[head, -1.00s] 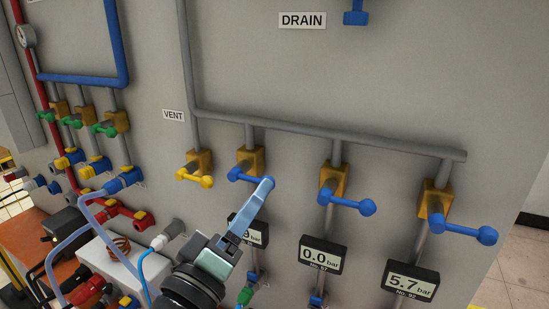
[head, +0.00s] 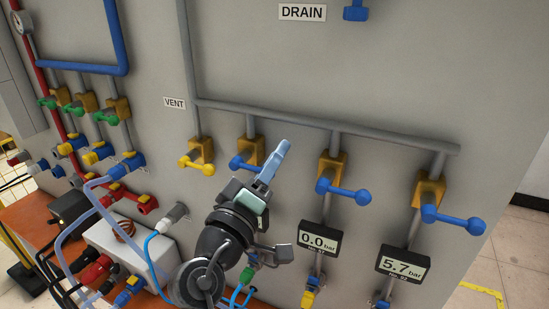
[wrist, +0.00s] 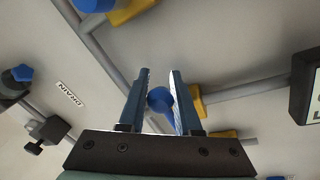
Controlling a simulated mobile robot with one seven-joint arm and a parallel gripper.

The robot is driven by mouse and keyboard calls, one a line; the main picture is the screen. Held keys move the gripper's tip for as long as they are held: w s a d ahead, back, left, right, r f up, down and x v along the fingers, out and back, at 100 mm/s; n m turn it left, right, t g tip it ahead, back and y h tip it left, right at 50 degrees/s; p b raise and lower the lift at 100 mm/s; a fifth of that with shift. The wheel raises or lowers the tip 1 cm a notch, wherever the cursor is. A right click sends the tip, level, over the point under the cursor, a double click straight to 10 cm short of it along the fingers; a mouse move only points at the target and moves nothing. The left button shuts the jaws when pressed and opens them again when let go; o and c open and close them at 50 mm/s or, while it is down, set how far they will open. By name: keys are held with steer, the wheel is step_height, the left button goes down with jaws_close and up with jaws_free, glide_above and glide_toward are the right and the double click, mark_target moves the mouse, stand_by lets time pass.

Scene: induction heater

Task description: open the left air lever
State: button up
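The leftmost blue lever (head: 240,162) sits on a brass-yellow valve (head: 256,149) below the grey horizontal pipe, right of the yellow lever. Its right end is hidden behind my gripper in the head view. My gripper (head: 279,150) is in front of this lever, its light-blue fingers pointing up and right. In the wrist view, the fingers of my gripper (wrist: 159,76) are apart, with a round blue lever knob (wrist: 159,98) showing between them. The knob looks close to the right finger; I cannot tell whether they touch.
Two more blue levers, a middle one (head: 343,191) and a right one (head: 453,219), stick out to the right. Pressure displays (head: 319,239) (head: 404,264) hang below them. A yellow vent lever (head: 196,165) is left. Hoses and a white box (head: 130,248) crowd the lower left.

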jaws_close()
stand_by(1.1)
